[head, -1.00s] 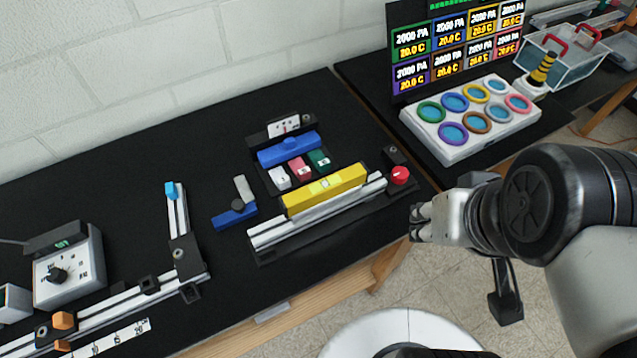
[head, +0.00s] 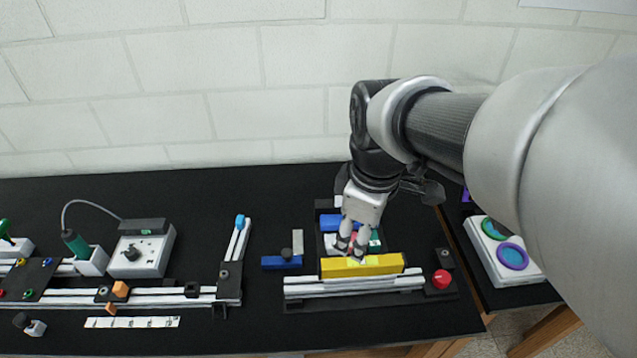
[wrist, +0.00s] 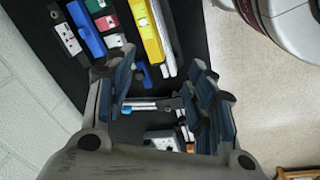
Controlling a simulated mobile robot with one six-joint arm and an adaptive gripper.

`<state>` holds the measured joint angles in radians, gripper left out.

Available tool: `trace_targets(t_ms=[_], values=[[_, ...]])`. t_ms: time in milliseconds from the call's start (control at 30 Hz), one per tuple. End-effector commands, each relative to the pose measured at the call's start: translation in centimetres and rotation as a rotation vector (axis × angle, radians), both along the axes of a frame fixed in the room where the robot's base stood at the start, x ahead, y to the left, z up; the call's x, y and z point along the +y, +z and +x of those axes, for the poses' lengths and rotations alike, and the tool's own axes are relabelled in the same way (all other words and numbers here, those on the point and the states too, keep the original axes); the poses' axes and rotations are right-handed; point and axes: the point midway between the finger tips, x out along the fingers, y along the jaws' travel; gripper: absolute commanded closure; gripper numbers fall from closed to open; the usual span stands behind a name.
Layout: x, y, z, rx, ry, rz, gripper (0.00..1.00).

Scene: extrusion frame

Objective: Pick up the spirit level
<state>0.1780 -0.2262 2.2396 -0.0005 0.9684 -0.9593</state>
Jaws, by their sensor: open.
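The spirit level is a yellow bar (head: 385,264) lying along the pale aluminium rail (head: 345,290) in the head view. In the wrist view the spirit level (wrist: 146,32) lies at the top, beyond the fingertips. My gripper (head: 351,248) is open and points down over the spirit level's left-middle part, hiding some of it in the head view. The gap between fingertips and bar is hard to judge. In the wrist view the gripper's two dark-blue padded fingers (wrist: 163,80) are spread wide with nothing between them.
Just behind lie a blue bar (head: 328,221) and small coloured blocks. A red knob (head: 441,279) stands at the rail's right end. A blue square tool (head: 282,262) lies to the left.

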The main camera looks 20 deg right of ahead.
Motion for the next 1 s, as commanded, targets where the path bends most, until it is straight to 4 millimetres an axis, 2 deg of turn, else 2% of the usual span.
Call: trace_targets(t_ms=[33, 133, 333, 467, 800, 1000], values=[[-1.1, 0.2, 1.2, 0.043, 0.086, -0.008, 0.50], [-2.8, -0.4, 3.0, 0.101, 0.266, -0.016, 0.50], [-4.8, -1.7, 4.8, 0.156, 0.474, -0.011, 0.50], [-5.0, -3.3, 5.0, 0.165, 0.510, -0.009, 0.50], [-5.0, -10.7, 4.9, 0.165, 0.510, -0.008, 0.50], [-5.0, -13.6, 4.9, 0.163, 0.509, -0.010, 0.50]])
